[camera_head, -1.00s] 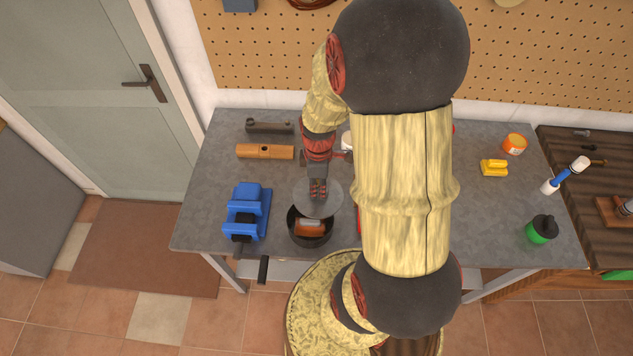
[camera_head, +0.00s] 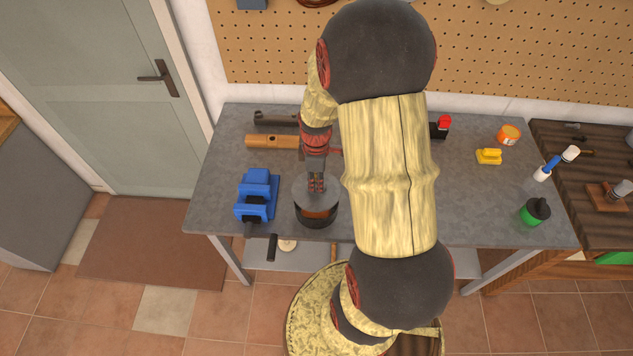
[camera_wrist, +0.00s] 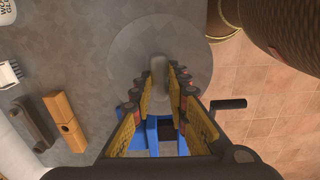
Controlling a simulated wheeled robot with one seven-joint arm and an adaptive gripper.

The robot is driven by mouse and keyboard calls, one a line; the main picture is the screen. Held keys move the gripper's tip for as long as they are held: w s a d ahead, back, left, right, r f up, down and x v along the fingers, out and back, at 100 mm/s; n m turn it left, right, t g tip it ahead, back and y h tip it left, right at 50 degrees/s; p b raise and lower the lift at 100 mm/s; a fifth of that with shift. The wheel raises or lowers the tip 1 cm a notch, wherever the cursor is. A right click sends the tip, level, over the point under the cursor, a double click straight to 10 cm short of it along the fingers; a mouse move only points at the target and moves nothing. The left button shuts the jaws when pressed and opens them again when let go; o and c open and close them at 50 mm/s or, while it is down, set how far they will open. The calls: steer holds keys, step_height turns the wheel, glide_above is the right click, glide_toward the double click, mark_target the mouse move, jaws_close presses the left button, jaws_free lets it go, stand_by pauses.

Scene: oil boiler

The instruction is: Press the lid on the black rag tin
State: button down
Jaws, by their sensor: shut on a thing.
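The black rag tin (camera_head: 318,219) stands on the grey workbench near its front edge, right of the blue vise. Something orange-brown shows inside it below the lid. My gripper (camera_head: 316,188) is shut on the lid (camera_head: 301,193), a grey disc held above the tin and covering most of its opening. The front of the opening still shows, so the lid is apart from the rim there. In the wrist view my gripper (camera_wrist: 166,88) holds the knob in the middle of the lid (camera_wrist: 135,50), which hides the tin from that side.
The blue vise (camera_head: 257,195) stands close left of the tin, its handle (camera_head: 272,247) over the front edge. A wooden block (camera_head: 270,141) and a dark metal tool (camera_head: 273,118) lie behind. A green container (camera_head: 535,211), yellow object (camera_head: 489,156) and orange jar (camera_head: 509,134) are at right.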

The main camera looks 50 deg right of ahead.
mark_target(316, 191)
steer(key=shift+f+b, duration=1.5)
steer(key=shift+f, duration=0.9)
steer(key=shift+f, duration=0.15)
stand_by(0.5)
steer(key=c, duration=1.7)
jaws_free()
steer(key=shift+o, duration=1.4)
steer(key=shift+o, duration=1.2)
steer(key=shift+r+p, duration=2.55)
steer(key=shift+r, duration=1)
